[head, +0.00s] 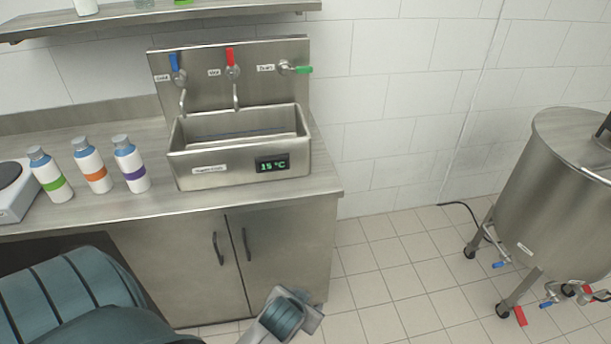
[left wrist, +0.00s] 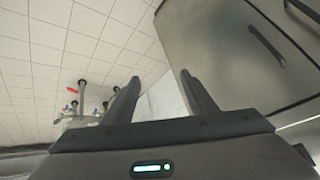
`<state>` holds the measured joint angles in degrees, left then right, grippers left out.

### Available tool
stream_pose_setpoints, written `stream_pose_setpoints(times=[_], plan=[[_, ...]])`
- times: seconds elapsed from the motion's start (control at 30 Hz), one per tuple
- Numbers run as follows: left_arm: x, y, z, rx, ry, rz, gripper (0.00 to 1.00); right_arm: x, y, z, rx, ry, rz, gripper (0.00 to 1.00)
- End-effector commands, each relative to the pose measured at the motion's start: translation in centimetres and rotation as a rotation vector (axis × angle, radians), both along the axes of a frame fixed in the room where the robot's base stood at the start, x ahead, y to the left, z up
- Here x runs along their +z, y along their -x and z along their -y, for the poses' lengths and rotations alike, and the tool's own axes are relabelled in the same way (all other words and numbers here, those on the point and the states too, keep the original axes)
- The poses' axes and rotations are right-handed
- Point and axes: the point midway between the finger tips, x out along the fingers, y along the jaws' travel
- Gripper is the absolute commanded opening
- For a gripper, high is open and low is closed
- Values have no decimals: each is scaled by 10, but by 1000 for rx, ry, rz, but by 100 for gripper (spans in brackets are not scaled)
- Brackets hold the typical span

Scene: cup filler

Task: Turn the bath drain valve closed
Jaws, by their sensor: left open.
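The drain valve is on the steel back panel above the bath, at its right side in the head view. Its green handle (head: 303,69) lies horizontal and points right, beside a small label. The steel bath (head: 220,170) stands on the counter below, with a display reading 15 °C. My left gripper (left wrist: 160,97) is open and empty in the left wrist view, low near the cabinet front and floor, well away from the valve. The valve does not show in that view. A part of my arm shows at the bottom of the head view. My right gripper is not in view.
A blue-handled valve (head: 175,62) and a red-handled valve (head: 230,57) sit left of the drain valve, with spouts over the bath. Several bottles (head: 92,165) stand left on the counter. A shelf (head: 160,14) is above. A steel tank (head: 560,200) stands at right; floor between is clear.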

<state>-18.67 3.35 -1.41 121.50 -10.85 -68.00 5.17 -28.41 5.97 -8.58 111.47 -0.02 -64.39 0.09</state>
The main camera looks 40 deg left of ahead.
Motion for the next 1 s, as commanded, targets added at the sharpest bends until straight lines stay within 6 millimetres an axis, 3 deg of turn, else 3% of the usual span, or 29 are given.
stream_pose_setpoints(times=[0.03, 0.17, 0.37, 0.57, 0.77, 1.0], plan=[[23, -4, -6, 21, -6, 15, 51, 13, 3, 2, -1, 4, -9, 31], [62, -16, -27, 87, -31, 55, 51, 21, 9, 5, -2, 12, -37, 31], [100, -50, -60, 188, -72, 145, 51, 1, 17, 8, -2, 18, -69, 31], [126, -88, -88, 272, -109, 243, 51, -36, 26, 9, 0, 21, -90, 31], [161, -136, -121, 364, -150, 368, 51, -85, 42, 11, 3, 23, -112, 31], [235, -216, -173, 507, -214, 586, 51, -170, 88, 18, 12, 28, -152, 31]])
